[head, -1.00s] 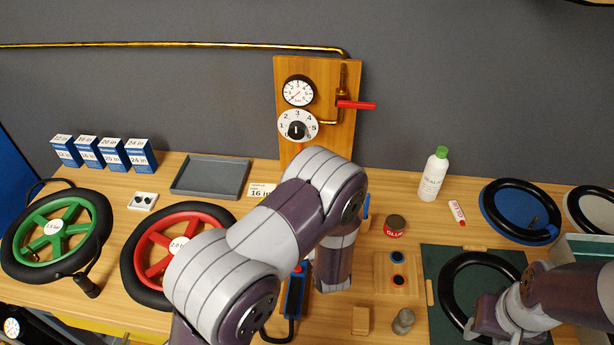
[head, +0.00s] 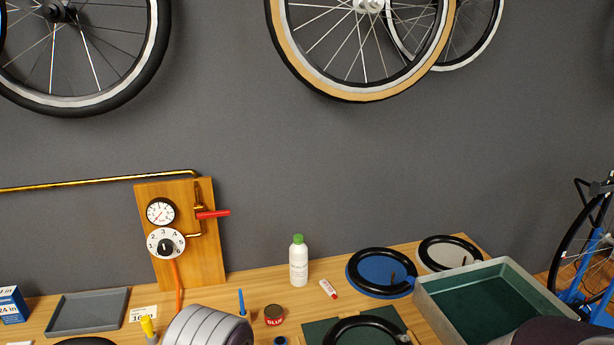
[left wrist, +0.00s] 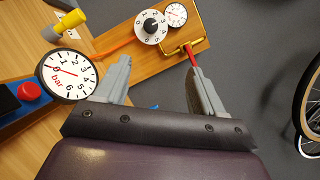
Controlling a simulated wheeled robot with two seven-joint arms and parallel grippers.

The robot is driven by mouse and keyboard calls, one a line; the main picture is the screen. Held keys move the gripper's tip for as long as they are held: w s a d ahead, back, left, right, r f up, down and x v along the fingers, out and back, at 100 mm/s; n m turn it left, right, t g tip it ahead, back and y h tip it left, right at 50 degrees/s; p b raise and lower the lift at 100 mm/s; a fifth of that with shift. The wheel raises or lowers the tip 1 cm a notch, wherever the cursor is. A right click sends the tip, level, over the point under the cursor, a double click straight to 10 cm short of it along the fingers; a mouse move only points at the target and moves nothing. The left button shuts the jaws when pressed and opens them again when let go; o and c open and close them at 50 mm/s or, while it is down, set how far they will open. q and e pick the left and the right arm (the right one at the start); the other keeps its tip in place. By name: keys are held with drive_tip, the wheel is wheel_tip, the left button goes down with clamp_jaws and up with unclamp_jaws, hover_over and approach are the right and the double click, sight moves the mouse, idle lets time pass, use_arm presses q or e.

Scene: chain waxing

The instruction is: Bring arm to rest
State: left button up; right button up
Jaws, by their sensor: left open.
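My left gripper (left wrist: 158,88) shows in the left wrist view with its two grey fingers spread apart and nothing between them. Beyond the fingers is the wooden panel (left wrist: 152,62) with its numbered dial and red-handled valve. In the head view, a rounded grey and purple part of my left arm (head: 207,328) shows at the bottom edge; its gripper is hidden there. A dark part of my right arm (head: 555,334) shows at the bottom right corner, and my right gripper is out of view.
The bench carries a grey tray (head: 87,313), a white bottle (head: 298,262), a glue tin (head: 274,315), a blue disc with a black tyre (head: 381,273), and a green-lined bin (head: 505,300). A round gauge (left wrist: 68,75) is close to the left gripper. Wheels hang on the wall.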

use_arm(q)
drive_tip(key=s+d+f+n+g+h, duration=0.3)
drive_tip(key=d+n+g+h, duration=0.2)
drive_tip(key=n+g+h, duration=0.45)
drive_tip(key=s+a+n+g+h, duration=0.1)
drive_tip(key=s+n+g, duration=0.5)
drive_tip(key=s, duration=1)
drive_tip(key=shift+s+a+r+n+h, duration=0.35)
drive_tip(key=shift+a+n+h, duration=0.1)
drive_tip(key=shift+n, duration=0.7)
use_arm(e)
drive_tip(key=shift+s+d, duration=0.15)
drive_tip(key=shift+s, duration=0.05)
use_arm(q)
drive_tip(key=shift+s, duration=0.1)
use_arm(e)
drive_tip(key=shift+s, duration=0.1)
